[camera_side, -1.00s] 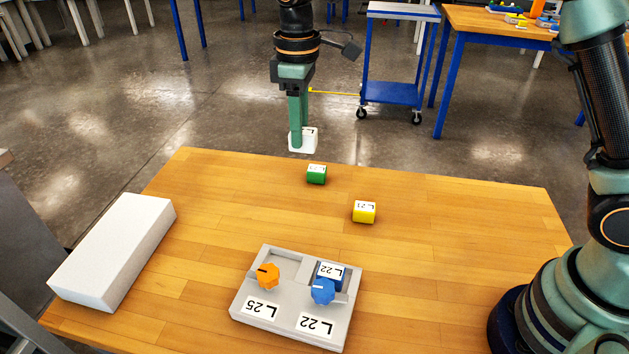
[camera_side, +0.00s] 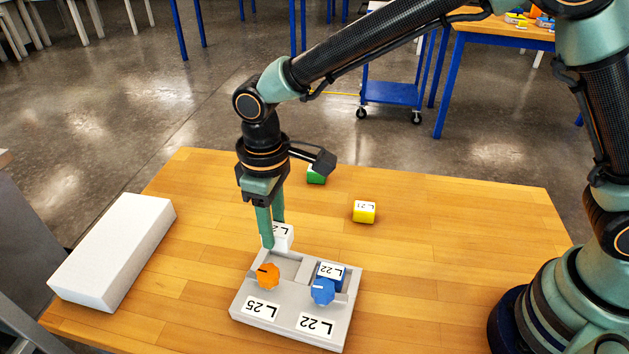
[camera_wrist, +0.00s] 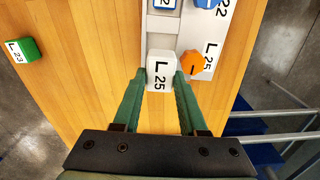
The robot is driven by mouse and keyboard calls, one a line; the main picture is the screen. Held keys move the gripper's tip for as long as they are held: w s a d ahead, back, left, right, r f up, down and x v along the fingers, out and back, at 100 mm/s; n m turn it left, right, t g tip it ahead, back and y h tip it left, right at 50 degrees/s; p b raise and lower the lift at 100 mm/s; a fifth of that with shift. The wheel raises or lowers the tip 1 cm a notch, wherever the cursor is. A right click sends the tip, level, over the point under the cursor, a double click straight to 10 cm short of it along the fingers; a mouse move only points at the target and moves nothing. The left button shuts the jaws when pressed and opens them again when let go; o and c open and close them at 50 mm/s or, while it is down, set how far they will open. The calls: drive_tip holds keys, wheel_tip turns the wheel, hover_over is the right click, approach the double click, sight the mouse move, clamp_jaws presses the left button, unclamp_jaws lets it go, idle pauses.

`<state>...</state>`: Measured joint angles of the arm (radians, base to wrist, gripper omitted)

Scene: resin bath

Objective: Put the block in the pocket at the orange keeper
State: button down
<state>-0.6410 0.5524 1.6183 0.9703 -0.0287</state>
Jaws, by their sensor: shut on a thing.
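My gripper (camera_side: 273,228) is shut on a white block (camera_side: 283,238) labelled L 25. In the side view the block is at the back edge of the grey fixture, near the pocket behind the orange keeper; a finger hides part of it. In the wrist view the white block (camera_wrist: 160,72) sits between the fingertips, beside the orange keeper (camera_wrist: 191,63). The orange keeper (camera_side: 268,276) is a knob with a dark line, on the grey fixture (camera_side: 245,311) above an L 25 label. The pocket (camera_side: 289,268) looks empty in the side view.
A blue block (camera_side: 331,272) labelled L 22 sits in the other pocket behind a blue keeper (camera_side: 323,292). A yellow block (camera_side: 364,212) and a green block (camera_side: 316,175) stand on the table farther back. A long white box (camera_side: 113,250) lies at left.

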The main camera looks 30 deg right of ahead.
drive_tip(key=shift+f, duration=3.65)
drive_tip(key=shift+c, duration=1.8)
unclamp_jaws()
drive_tip(key=o, duration=0.3)
drive_tip(key=shift+r, duration=4)
